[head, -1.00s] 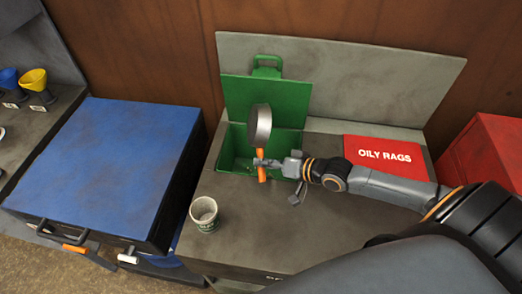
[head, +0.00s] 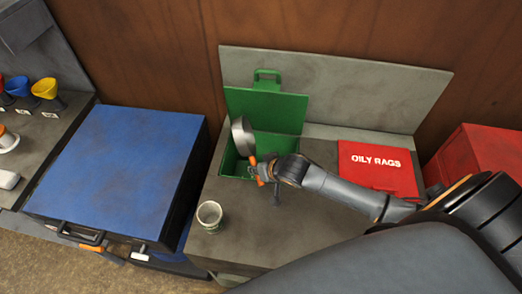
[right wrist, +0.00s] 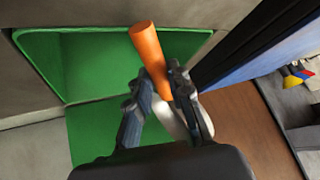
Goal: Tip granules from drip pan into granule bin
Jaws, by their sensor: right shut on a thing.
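The drip pan (head: 243,137) is a grey round pan with an orange handle, tilted steeply on its side above the left part of the green granule bin (head: 232,166). The bin's green lid (head: 266,104) stands open behind it. My right gripper (head: 265,171) is shut on the orange handle at the bin's front side. In the right wrist view the handle (right wrist: 148,48) passes between the fingers (right wrist: 160,95), and a pale part of the pan (right wrist: 168,117) shows behind them. I cannot make out granules in the pan or bin. My left gripper is not in view.
A small cup (head: 209,214) stands on the grey bench in front of the bin. A blue-topped cabinet (head: 120,165) stands to the left. A grey raised panel (head: 380,90) is behind.

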